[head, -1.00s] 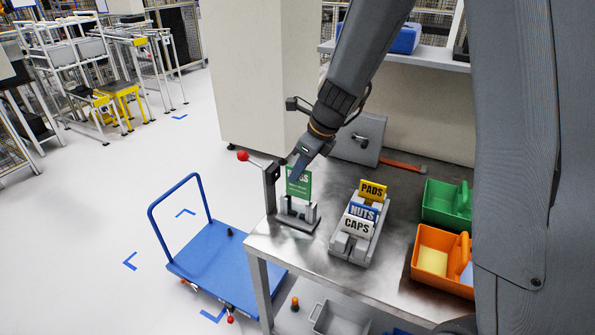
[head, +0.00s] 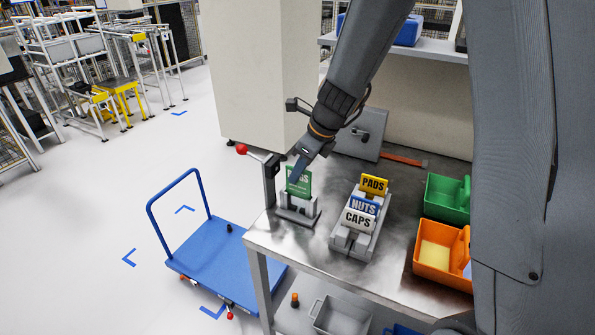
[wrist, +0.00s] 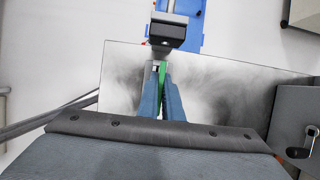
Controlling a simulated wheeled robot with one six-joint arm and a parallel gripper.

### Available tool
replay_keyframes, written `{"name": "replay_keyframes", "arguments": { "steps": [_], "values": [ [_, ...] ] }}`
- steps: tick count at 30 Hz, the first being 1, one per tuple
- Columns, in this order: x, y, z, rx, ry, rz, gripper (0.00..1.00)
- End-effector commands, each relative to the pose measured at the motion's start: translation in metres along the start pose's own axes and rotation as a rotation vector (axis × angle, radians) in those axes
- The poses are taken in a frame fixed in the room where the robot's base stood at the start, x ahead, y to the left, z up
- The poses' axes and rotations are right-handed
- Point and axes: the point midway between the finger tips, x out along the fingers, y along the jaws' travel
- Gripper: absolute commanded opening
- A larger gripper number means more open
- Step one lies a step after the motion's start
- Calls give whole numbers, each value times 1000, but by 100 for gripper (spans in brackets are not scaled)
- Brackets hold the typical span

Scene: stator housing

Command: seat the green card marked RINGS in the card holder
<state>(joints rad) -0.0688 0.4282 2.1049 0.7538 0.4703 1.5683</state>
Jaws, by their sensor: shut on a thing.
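The green card marked RINGS (head: 299,184) is upright at the card holder (head: 298,208), a small grey stand near the table's left corner. My gripper (head: 298,173) is shut on the card's upper part and covers some of its lettering. In the wrist view the green card (wrist: 162,72) shows edge-on between the two blue fingers of my gripper (wrist: 162,85). The card's lower edge meets the holder's uprights in the head view; whether it rests fully in the slot I cannot tell.
A grey rack (head: 352,240) with PADS, NUTS and CAPS cards stands right of the holder. A post with a red-knobbed lever (head: 268,180) stands close on the left. Green (head: 446,198) and orange (head: 436,262) bins sit at the right. A blue trolley (head: 215,255) is on the floor.

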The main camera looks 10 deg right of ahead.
Motion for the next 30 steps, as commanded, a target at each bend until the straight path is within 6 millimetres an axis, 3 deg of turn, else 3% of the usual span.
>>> {"name": "replay_keyframes", "arguments": {
  "steps": [30],
  "values": [
    [22,0,-9,0,0,1,0]
  ]
}}
